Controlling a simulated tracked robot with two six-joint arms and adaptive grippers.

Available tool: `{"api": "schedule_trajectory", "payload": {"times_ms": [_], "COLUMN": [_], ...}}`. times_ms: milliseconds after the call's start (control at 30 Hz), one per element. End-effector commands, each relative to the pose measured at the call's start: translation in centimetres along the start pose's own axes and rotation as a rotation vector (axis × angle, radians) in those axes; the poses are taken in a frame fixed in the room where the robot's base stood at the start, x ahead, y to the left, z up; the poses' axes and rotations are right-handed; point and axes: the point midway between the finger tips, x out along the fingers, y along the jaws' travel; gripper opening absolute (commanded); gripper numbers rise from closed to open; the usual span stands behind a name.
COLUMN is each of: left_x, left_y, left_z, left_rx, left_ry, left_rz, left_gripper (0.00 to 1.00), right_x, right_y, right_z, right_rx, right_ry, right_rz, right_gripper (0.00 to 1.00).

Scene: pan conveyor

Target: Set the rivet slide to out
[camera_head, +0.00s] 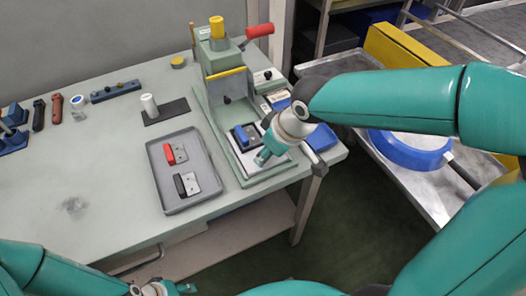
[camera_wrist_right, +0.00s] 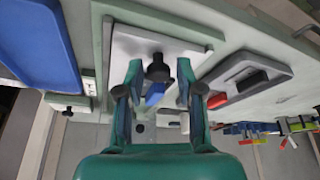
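The green press (camera_head: 228,90) stands on the table. On its base plate is a light metal slide plate (camera_head: 268,163) with a dark and blue block (camera_head: 245,137), which I take for the rivet slide. In the right wrist view the light plate (camera_wrist_right: 127,45) carries a black knob (camera_wrist_right: 158,70) with a blue part (camera_wrist_right: 155,93) beside it. My right gripper (camera_head: 264,157) is over the front of this plate; its fingers (camera_wrist_right: 155,82) are open, with the knob between them in the picture. Contact cannot be told. My left gripper (camera_head: 172,289) is at the bottom edge, partly cut off.
A grey tray (camera_head: 178,204) with a red-handled and a black-handled part lies left of the press. A blue tray (camera_head: 322,138) is at the table's right edge. A blue pan (camera_head: 410,152) lies on the metal conveyor. The front left of the table is clear.

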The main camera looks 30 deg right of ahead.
Motion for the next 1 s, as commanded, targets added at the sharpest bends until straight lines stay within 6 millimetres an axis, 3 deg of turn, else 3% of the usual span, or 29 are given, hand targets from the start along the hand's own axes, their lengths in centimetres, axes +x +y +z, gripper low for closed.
{"api": "schedule_trajectory", "payload": {"times_ms": [267,700,1000], "left_x": [0.0,0.0,0.0], "left_y": [0.0,0.0,0.0], "left_z": [0.0,0.0,0.0], "left_rx": [0.0,0.0,0.0], "left_ry": [0.0,0.0,0.0], "left_rz": [0.0,0.0,0.0], "left_gripper": [0.4,0.4,0.4], "right_x": [-1.2,-9.3,-11.9], "right_y": [0.1,-0.1,-0.1], "right_z": [-0.2,-0.1,0.0], "right_rx": [0.0,-0.003,-0.002], "right_ry": [0.006,0.006,0.001], "right_rz": [0.003,0.0,-0.001], "right_gripper": [0.37,0.37,0.37]}}
